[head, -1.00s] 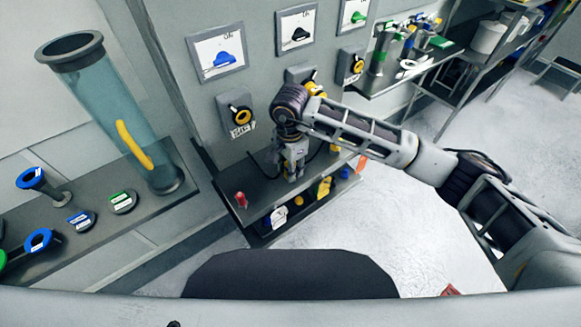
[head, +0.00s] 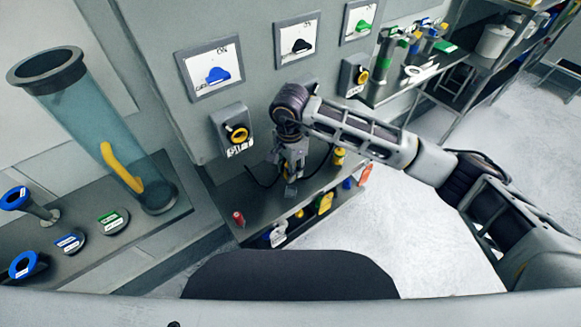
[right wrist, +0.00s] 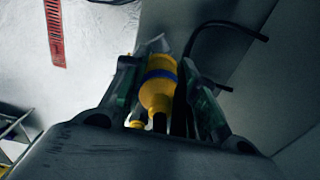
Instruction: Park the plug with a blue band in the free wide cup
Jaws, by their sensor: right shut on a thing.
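The yellow plug with a blue band (right wrist: 158,78) is between the fingers of my right gripper (right wrist: 152,92) in the right wrist view. The gripper is shut on it. In the head view my right gripper (head: 290,186) points down over the grey ledge (head: 222,192) at the foot of the wall cabinet. The plug is hard to make out there, and I cannot tell its height above the ledge. No cup can be told apart as the free wide cup in these views. My left gripper is not in view.
A red piece (head: 238,218) and a yellow piece (head: 339,156) stand on the ledge, either side of my gripper. A dark cable runs close by. Coloured items sit below the ledge. A tall clear tube (head: 95,125) and blue-topped pieces (head: 16,199) stand on the left shelf.

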